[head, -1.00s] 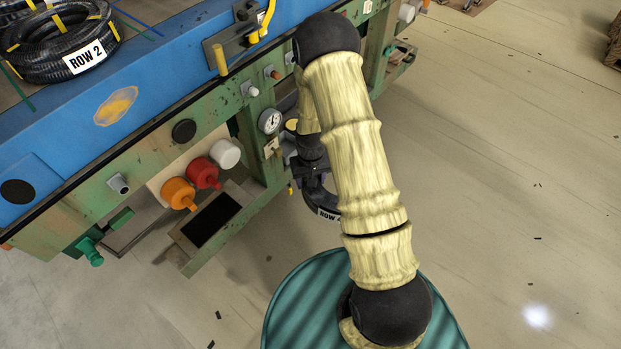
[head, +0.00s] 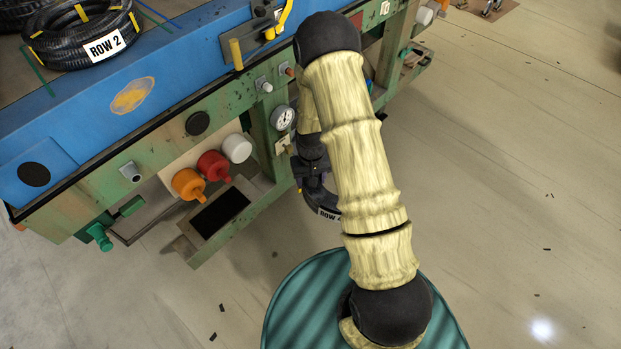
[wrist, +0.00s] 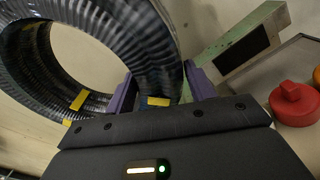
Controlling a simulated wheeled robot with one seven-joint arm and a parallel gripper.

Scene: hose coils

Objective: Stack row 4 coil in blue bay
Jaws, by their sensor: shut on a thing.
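My gripper (wrist: 160,92) is shut on a black ribbed hose coil (wrist: 145,45) with yellow tape bands, seen large in the wrist view between purple fingers. In the head view the coil (head: 318,198) hangs mostly behind my arm, beside the bench front and above the floor. Its white label (head: 329,214) is partly covered and reads "ROW" with a digit that looks like 4. No bay marked out as the blue bay can be made out; a blue rail (head: 95,110) runs along the bench's front edge.
Another coil labelled ROW 2 (head: 85,35) lies on the bench top at upper left, with part of one more beside it.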

